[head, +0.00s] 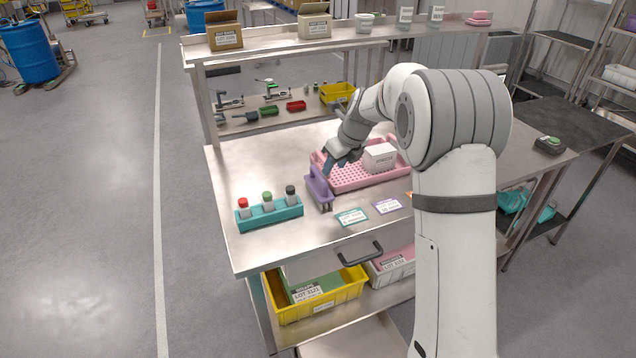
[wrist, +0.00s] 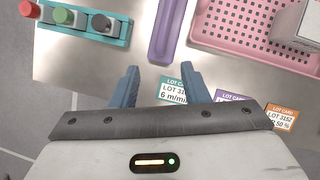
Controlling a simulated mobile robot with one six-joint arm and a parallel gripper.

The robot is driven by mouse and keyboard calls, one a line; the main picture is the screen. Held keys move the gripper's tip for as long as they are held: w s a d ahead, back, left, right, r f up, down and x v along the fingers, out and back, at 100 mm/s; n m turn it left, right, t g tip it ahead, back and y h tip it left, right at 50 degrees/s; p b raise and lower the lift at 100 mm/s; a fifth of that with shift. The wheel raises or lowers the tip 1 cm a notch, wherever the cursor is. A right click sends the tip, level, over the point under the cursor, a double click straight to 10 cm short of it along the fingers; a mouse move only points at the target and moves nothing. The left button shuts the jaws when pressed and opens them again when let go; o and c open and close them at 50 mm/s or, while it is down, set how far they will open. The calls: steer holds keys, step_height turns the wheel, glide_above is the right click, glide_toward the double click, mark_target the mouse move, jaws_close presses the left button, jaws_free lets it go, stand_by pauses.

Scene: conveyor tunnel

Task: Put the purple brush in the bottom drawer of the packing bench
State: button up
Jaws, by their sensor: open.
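The purple brush (head: 319,188) lies on the packing bench (head: 265,165), just left of a pink perforated tray; its bristles face the front. In the wrist view the brush (wrist: 167,30) shows its purple handle beyond my fingertips, roughly in line with the gap between them. My gripper (wrist: 164,76) is open and empty, with the blue fingers apart. In the head view my gripper (head: 336,163) is above the bench near the brush and the tray's left end. A black drawer handle (head: 360,253) shows under the bench's front edge; no open drawer is visible.
The pink tray (head: 345,185) holds a white box (head: 380,157). A teal rack (head: 270,215) with three capped bottles stands front left. Label cards (head: 351,217) lie in front. A yellow bin (head: 318,308) and a grey bin (head: 392,268) sit below the bench top.

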mark_target(320, 174)
steer(key=w+a+f+m, duration=0.1)
steer(key=w+f, duration=0.1)
steer(key=f, duration=0.1)
steer(key=w+a+f+m+p, duration=0.1)
steer(key=w+a+f, duration=0.1)
steer(key=f, duration=0.1)
steer(key=w+a+f+m+p, duration=0.1)
steer(key=w+f+m, duration=0.1)
steer(key=f, duration=0.1)
steer(key=shift+w+a+f, duration=0.1)
steer(key=shift+w+a, duration=0.1)
steer(key=shift+w, duration=0.05)
steer(key=shift+c, duration=0.4)
jaws_close()
